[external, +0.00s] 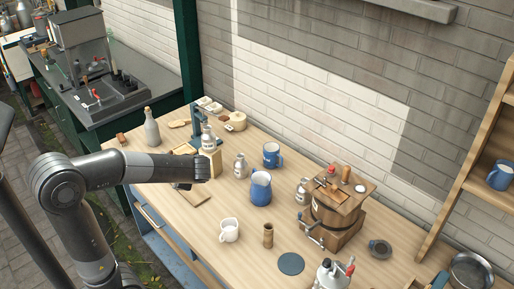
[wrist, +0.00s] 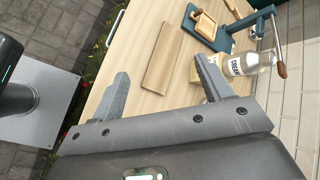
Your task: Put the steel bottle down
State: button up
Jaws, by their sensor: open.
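A steel bottle with a pale label (external: 207,140) stands upright on a pale wooden block (external: 211,162) near the press in the external view. In the wrist view a labelled bottle (wrist: 246,64) lies just beyond the right finger, apart from the space between the fingers. My gripper (wrist: 160,80) is open, with nothing between its fingers. Two similar steel bottles stand on the table, one left of the blue jug (external: 240,166) and one beside the churn (external: 301,192).
A blue jug (external: 260,188), blue mug (external: 271,155), white jug (external: 229,230), wooden churn (external: 336,212) and grey bottle (external: 152,128) stand on the table. A flat wooden board (wrist: 172,55) lies ahead of my fingers. The table's front left edge is close.

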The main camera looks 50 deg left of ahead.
jog(key=s+d+r+n+t+h, duration=0.1)
jog(key=s+d+n+h, duration=0.3)
jog(key=d, duration=0.5)
jog(key=s+d+r+n+t+h, duration=0.1)
jog(key=s+d+n+t+h, duration=0.2)
jog(key=s+d+n+h, duration=0.2)
jog(key=s+d+h, duration=0.1)
jog(key=s+d, duration=0.2)
jog(key=d, duration=0.1)
jog(key=shift+s+r, duration=0.15)
jog(key=shift+r, duration=0.1)
